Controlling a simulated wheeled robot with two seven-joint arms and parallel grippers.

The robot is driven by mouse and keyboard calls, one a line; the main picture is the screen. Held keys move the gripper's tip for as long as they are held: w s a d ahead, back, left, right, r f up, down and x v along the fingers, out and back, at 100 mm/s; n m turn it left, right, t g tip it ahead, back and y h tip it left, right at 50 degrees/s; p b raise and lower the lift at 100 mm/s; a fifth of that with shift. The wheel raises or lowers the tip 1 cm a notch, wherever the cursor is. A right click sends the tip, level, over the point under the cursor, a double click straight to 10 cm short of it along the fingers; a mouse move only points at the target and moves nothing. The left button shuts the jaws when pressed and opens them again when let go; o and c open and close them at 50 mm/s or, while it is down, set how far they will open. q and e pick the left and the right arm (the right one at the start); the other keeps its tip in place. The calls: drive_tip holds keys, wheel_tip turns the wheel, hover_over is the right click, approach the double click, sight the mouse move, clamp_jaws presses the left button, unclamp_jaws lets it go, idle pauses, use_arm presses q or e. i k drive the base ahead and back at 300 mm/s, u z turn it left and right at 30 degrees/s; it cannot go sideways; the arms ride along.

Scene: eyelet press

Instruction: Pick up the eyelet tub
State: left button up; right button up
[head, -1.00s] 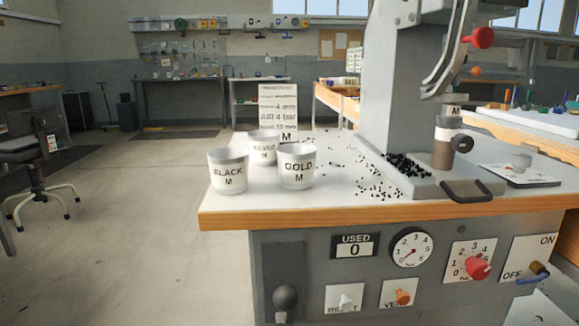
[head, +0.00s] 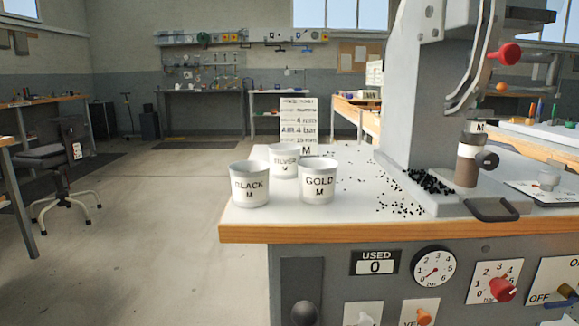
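Three white eyelet tubs stand upright and close together on the left part of the white bench top (head: 345,215). The BLACK M tub (head: 249,186) is at the left. The GOLD M tub (head: 318,183) is at the right. The SILVER tub (head: 284,160) stands behind and between them, partly hidden by the other two. The contents of the tubs cannot be made out. Neither of my grippers shows in the head view.
The grey press (head: 425,110) stands right of the tubs, with black eyelets (head: 428,182) heaped at its base and scattered on the bench. A card (head: 298,122) stands behind the tubs. A control panel (head: 400,285) fronts the bench. Open floor lies left.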

sight(284, 157)
drive_tip(key=z, duration=3.05)
drive_tip(key=i, duration=0.9)
drive_tip(key=u, duration=3.05)
